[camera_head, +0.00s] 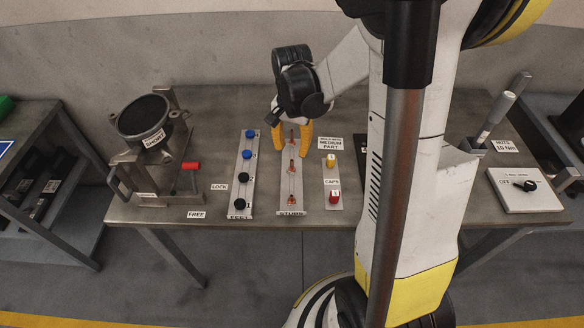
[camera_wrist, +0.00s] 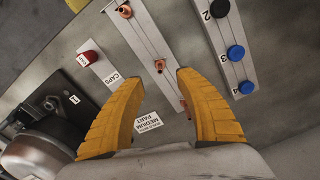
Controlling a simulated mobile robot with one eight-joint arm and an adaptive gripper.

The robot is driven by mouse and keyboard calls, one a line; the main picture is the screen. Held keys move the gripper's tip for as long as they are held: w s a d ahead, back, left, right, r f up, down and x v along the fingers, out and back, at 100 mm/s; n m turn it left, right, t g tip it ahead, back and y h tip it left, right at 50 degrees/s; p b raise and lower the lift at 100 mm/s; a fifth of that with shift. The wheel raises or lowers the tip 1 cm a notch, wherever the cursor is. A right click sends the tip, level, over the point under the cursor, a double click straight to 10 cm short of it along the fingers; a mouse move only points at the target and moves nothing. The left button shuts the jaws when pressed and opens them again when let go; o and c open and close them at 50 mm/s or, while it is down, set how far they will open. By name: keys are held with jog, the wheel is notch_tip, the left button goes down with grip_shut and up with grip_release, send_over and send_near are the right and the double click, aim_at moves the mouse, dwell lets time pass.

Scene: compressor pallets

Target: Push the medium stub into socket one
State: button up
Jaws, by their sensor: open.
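Several copper stubs stand in a row on the pale strip labelled STUBS (camera_head: 290,183). The near stub (camera_head: 291,200) is at its front end, the middle stub (camera_head: 291,166) near its centre, and another stub (camera_head: 291,140) behind. My gripper (camera_head: 291,152) is open and empty over the strip's rear half, its yellow fingers apart. In the wrist view, one stub (camera_wrist: 159,65) appears between the fingertips, another (camera_wrist: 124,10) lies beyond, and a third (camera_wrist: 185,103) is partly behind the right finger. I cannot tell which stub is medium, nor make out socket one.
A dark cylinder marked SHORT (camera_head: 143,115) sits in a fixture at left with a red-handled lever (camera_head: 191,166). A strip of blue and black knobs (camera_head: 240,195) and a strip of caps (camera_head: 333,181) flank the stubs. A switch box (camera_head: 525,190) is at right.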

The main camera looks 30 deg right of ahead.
aim_at(292, 169)
notch_tip(292, 169, down, 9)
jog(key=b, duration=0.6)
jog(key=shift+r+b, duration=0.15)
jog(key=shift+b, duration=0.15)
dwell(0.8)
grip_shut()
jog(key=shift+r, duration=0.2)
jog(key=shift+r+p, duration=2.2)
jog(key=shift+r, duration=0.65)
